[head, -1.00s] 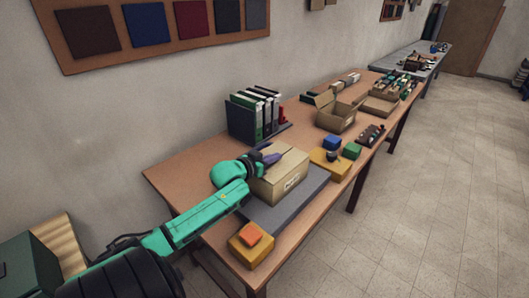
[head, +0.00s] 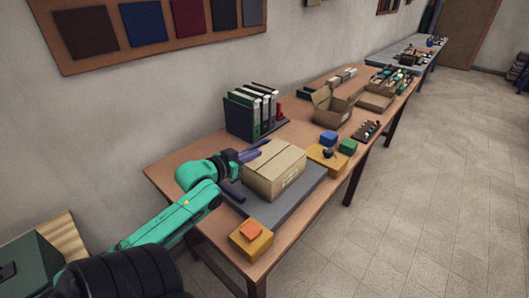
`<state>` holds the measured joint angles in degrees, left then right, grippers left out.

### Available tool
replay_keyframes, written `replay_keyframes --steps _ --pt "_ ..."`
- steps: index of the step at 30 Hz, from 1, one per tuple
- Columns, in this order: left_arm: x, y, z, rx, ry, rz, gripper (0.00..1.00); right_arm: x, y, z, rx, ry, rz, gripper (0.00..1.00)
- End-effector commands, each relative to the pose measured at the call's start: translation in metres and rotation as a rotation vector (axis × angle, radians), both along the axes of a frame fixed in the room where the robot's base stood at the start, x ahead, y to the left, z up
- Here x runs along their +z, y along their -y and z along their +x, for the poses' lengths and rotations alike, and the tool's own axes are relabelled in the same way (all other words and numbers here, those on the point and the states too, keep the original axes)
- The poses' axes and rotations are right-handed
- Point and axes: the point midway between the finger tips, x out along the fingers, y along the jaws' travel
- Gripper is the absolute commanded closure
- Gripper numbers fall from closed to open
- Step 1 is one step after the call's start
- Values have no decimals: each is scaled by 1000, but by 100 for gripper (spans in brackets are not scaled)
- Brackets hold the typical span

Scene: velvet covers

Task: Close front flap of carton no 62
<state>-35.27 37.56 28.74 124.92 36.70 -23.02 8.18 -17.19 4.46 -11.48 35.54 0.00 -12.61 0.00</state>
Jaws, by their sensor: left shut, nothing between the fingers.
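A brown carton (head: 276,172) sits on a grey mat (head: 283,212) on the wooden table. Its top flaps look folded down, with a seam across the top. A small label shows on its right-hand side; I cannot read the number. My left gripper (head: 257,149) has purple fingers, shut and empty, at the carton's upper left edge. I cannot tell whether they touch it. A dark, slim bar (head: 233,191) lies low between my arm and the carton; what it is I cannot tell. My right gripper is not in view.
A yellow block with an orange piece (head: 251,235) lies at the mat's near edge. Binders (head: 255,112) stand behind. An open carton (head: 331,107) is farther along the table.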

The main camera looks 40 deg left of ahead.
Motion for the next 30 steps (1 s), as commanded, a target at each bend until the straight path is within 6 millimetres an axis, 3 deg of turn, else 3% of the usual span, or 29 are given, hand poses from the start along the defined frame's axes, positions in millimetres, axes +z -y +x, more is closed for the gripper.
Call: replay_keyframes --steps 5,15,21,30 --pt "-3 -1 26 -1 3 0 100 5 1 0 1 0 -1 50" --pt "-20 -3 97 1 2 -1 100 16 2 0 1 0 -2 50" --pt "-56 -4 94 0 -4 -1 100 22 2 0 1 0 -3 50" --pt "-64 -4 94 0 -1 1 100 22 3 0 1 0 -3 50"
